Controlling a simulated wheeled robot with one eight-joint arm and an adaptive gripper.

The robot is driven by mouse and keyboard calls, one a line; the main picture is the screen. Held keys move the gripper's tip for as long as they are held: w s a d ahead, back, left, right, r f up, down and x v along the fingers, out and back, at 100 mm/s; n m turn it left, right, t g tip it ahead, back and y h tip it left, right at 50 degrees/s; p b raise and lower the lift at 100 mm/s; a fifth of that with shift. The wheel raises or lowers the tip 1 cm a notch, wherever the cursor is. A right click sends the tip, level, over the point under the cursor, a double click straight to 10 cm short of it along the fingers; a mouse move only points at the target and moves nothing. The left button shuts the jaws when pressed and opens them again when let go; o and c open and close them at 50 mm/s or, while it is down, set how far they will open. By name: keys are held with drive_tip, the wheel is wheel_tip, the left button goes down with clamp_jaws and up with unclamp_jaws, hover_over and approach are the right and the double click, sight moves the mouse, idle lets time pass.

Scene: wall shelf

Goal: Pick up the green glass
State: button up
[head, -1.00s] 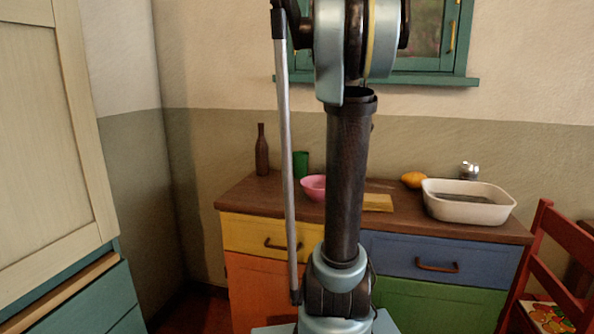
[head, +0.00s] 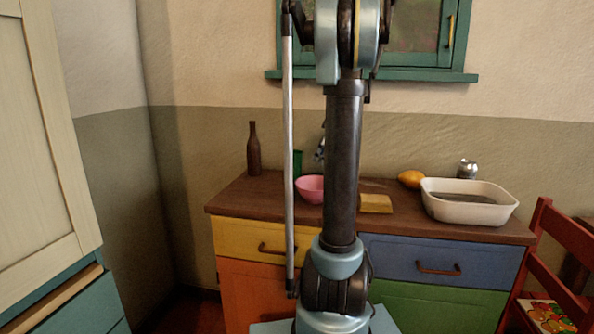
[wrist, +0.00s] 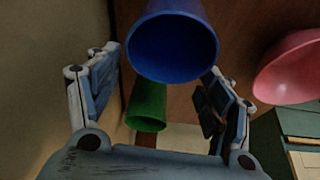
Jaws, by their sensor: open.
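The green glass (head: 298,161) stands on the brown counter by the wall, partly hidden by my arm's rod in the head view. In the wrist view the green glass (wrist: 147,107) shows below a larger blue cup (wrist: 172,48), seen between the fingers and nearer the left one. My gripper (wrist: 160,75) is open, with its two fingers spread apart and nothing held. In the head view a small part of the gripper (head: 320,150) shows beside my arm, near the glass. I cannot tell whether a finger touches the glass or the cup.
A pink bowl (head: 310,189) is close to the glass and also shows in the wrist view (wrist: 290,66). A brown bottle (head: 253,150) stands left. A yellow block (head: 376,204), an orange fruit (head: 411,179), a metal can (head: 467,169) and a white basin (head: 467,208) are right.

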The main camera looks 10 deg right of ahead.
sight(295, 152)
drive_tip(key=w+a, duration=0.1)
drive_tip(key=a, duration=0.2)
drive_tip(key=w+a, duration=0.2)
drive_tip(key=a, duration=0.1)
drive_tip(key=w+a, duration=0.2)
drive_tip(key=a, duration=0.1)
drive_tip(key=shift+w+a, duration=0.15)
drive_tip(key=shift+a, duration=0.25)
drive_tip(key=shift+x, duration=2.55)
drive_tip(key=shift+a, duration=0.1)
drive_tip(key=c, duration=1.2)
